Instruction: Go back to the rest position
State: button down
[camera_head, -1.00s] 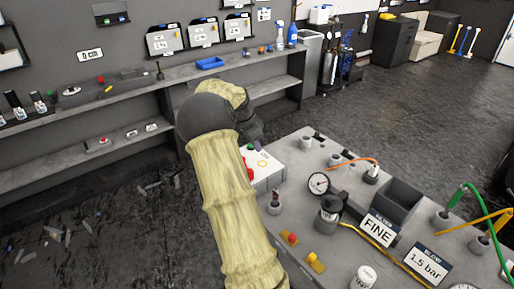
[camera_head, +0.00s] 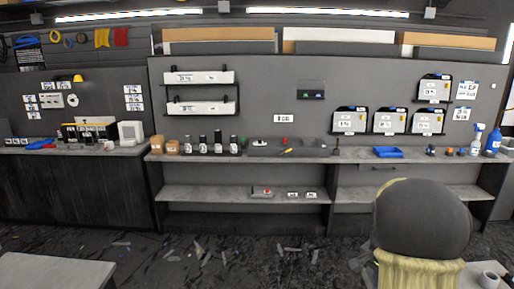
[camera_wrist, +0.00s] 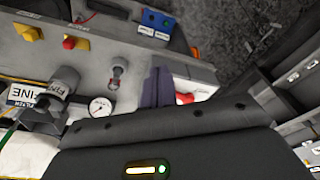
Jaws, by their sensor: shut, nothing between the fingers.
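My gripper (camera_wrist: 157,88) shows in the wrist view as two dark fingers lying together, shut with nothing between them. It is over the grey bench (camera_wrist: 125,50), close to a white box with a red part (camera_wrist: 186,97). I cannot tell the exact height above the bench. In the head view only the rounded dark joint and pale sleeve of my arm show at the lower right; my gripper is hidden or out of that view.
The wrist view shows a pressure gauge (camera_wrist: 100,107), a dark fitting (camera_wrist: 57,82), a yellow block with a red knob (camera_wrist: 75,42) and a blue block (camera_wrist: 157,20). Debris lies on the floor.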

jog(key=s+a+n+t+y, duration=0.1)
jog(key=s+a+n, duration=1.1)
jog(key=a, duration=0.6)
jog(key=s+f, duration=0.1)
jog(key=s, duration=0.1)
jog(key=shift+s+y, duration=0.3)
jog(key=shift+s, duration=0.05)
jog(key=shift+a, duration=0.1)
